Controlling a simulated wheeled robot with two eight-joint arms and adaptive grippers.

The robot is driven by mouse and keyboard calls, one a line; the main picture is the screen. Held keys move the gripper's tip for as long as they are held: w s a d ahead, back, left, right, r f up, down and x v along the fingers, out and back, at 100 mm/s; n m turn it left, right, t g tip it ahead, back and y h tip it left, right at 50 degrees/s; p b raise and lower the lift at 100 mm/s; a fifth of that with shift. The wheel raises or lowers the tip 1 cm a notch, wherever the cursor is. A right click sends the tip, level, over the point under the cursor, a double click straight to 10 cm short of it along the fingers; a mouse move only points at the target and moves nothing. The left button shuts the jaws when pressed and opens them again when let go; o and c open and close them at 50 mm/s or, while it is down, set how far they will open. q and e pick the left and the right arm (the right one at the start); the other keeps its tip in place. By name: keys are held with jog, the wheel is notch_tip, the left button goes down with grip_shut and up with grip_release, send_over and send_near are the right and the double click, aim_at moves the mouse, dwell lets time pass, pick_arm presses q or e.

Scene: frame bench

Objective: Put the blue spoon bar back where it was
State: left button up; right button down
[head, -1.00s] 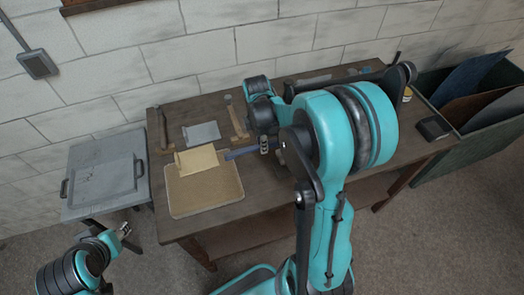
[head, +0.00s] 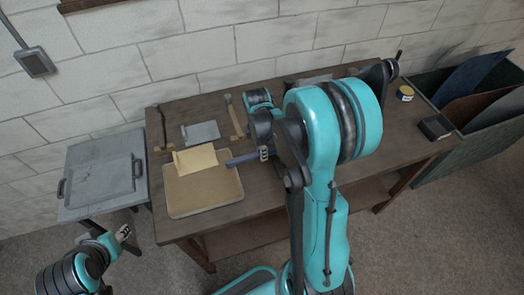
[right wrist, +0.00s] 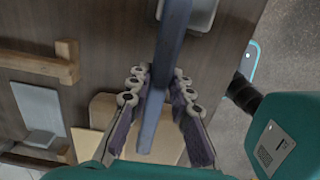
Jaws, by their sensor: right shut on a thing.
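The blue spoon bar (head: 241,158) is long and narrow. My right gripper (head: 264,153) is shut on it near the middle of the bench, and the bar sticks out to the left past the fingers. In the right wrist view the bar (right wrist: 168,50) runs lengthwise between the fingers of the right gripper (right wrist: 158,82). My arm hides the bar's right part in the head view. Whether the bar touches the bench is unclear. My left gripper (head: 123,233) is at the lower left, off the bench, apart from the bar; its jaw opening is too small to read.
On the bench (head: 290,200) lie a tan board (head: 205,194), a cream sheet (head: 197,158), a grey plate (head: 201,132) and wooden pieces (head: 236,120).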

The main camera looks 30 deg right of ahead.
jog(key=c, duration=1.4)
grip_release()
jog(key=shift+o, duration=0.2)
jog(key=shift+r+p, duration=0.5)
notch_tip(320, 180, up, 11)
jog(key=p, duration=0.2)
jog(key=s+a+r+m+t, duration=0.5)
jog(key=s+a+m+t, duration=0.2)
jog(key=s+a+m, duration=0.3)
jog(key=a+m, duration=0.3)
jog(key=m, duration=0.2)
jog(key=shift+s+r+y, duration=0.15)
jog(key=shift+s+y, duration=0.1)
jog(key=shift+y, duration=0.05)
